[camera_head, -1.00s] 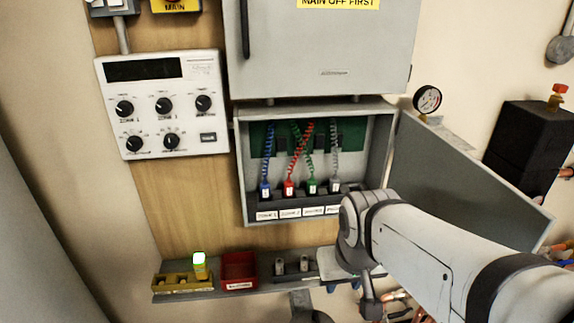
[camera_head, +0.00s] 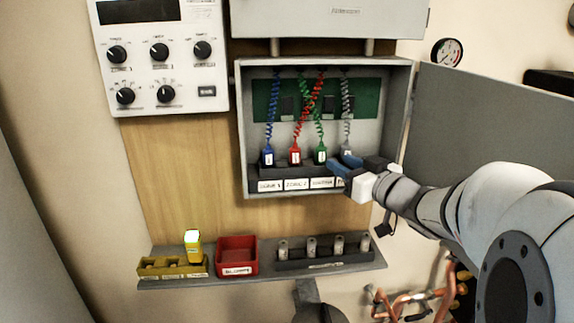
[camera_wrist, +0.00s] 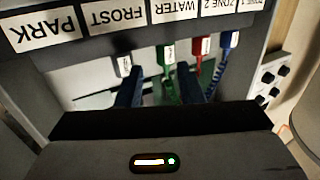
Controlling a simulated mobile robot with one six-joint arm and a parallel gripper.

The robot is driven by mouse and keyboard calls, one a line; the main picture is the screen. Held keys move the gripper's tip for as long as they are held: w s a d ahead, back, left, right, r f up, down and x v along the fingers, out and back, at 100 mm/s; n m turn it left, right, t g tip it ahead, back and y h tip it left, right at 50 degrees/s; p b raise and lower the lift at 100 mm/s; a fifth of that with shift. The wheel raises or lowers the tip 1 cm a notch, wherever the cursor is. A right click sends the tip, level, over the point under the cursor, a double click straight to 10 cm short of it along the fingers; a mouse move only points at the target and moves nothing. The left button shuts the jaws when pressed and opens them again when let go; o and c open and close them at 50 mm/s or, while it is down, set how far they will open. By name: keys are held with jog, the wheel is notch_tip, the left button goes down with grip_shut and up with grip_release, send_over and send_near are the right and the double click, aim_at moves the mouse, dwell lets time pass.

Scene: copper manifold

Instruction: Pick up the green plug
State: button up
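The green plug (camera_head: 320,155) stands upright in the row of plugs inside the open grey box, with a coiled green cord rising from it. In the wrist view the green plug (camera_wrist: 169,52) lies beyond my fingertips, in the gap between them. My gripper (camera_head: 345,164) has two blue fingers and is at the lower right of the row, right of the green plug and partly over the grey plug (camera_head: 349,154). In the wrist view my gripper (camera_wrist: 160,88) is open, its fingers apart with nothing gripped.
The red plug (camera_head: 295,155) and blue plug (camera_head: 268,156) stand left of the green one. The red and green cords cross. The box door (camera_head: 480,115) hangs open at right. Below, a shelf (camera_head: 190,283) bears a yellow holder (camera_head: 160,266), red bin (camera_head: 237,256) and grey rack (camera_head: 325,257).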

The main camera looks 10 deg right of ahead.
aim_at(325, 154)
jog(key=shift+a+f+y, duration=0.2)
jog(key=shift+a+y, duration=0.2)
jog(key=x, duration=0.2)
jog(key=b+x, duration=0.1)
jog(key=x, duration=0.4)
jog(key=shift+w+r+b, duration=0.2)
jog(key=shift+r+b, duration=0.05)
jog(key=shift+b, duration=0.05)
jog(key=c, duration=0.7)
